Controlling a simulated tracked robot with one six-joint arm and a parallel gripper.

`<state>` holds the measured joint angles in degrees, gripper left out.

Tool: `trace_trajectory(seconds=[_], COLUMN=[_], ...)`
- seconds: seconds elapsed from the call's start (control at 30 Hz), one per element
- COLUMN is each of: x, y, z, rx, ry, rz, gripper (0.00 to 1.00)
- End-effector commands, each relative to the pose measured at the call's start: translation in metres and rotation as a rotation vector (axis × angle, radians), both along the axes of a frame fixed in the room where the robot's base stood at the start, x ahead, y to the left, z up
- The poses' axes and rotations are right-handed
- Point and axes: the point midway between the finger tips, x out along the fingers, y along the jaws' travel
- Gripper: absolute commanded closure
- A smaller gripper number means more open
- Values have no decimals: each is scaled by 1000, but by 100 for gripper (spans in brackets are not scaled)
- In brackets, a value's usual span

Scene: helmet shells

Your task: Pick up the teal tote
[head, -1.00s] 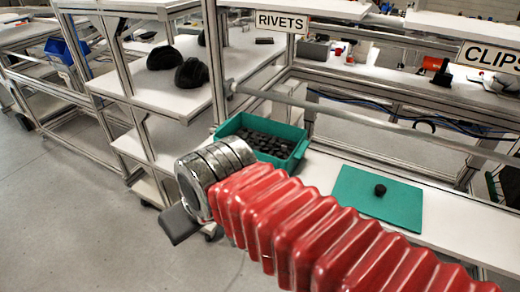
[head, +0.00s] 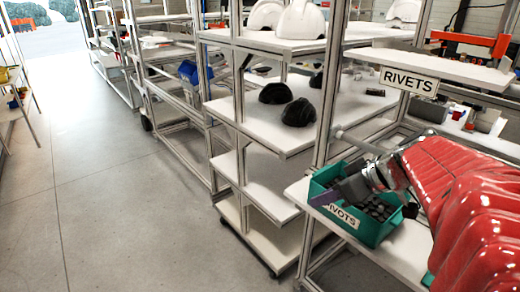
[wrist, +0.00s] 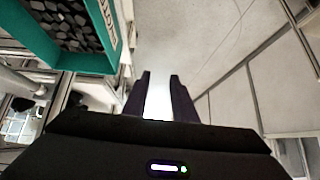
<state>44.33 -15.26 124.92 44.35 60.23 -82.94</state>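The teal tote (head: 372,236) stands on the white shelf at the right of the head view, filled with small dark pieces. A white label on its front wall ends in "IVOTS". In the wrist view the tote (wrist: 84,63) fills the upper left, with its rim and label edge showing. My gripper (wrist: 160,80) has its two dark fingers apart with nothing between them; pale floor shows beyond.
A RIVETS sign (head: 409,81) hangs above the tote. A blue bin (head: 188,71) is farther back. The grey floor (head: 100,200) at left is clear.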

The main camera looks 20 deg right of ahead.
Motion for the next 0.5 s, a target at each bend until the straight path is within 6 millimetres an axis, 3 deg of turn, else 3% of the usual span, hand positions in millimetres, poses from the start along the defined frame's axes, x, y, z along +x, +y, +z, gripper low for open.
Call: trace_trajectory(seconds=[0.2,0.5], x=[-19,-50], y=[-39,-94], z=[-22,-33], rx=[84,144], ry=[-63,-258], rz=[20,20], gripper=[75,75])
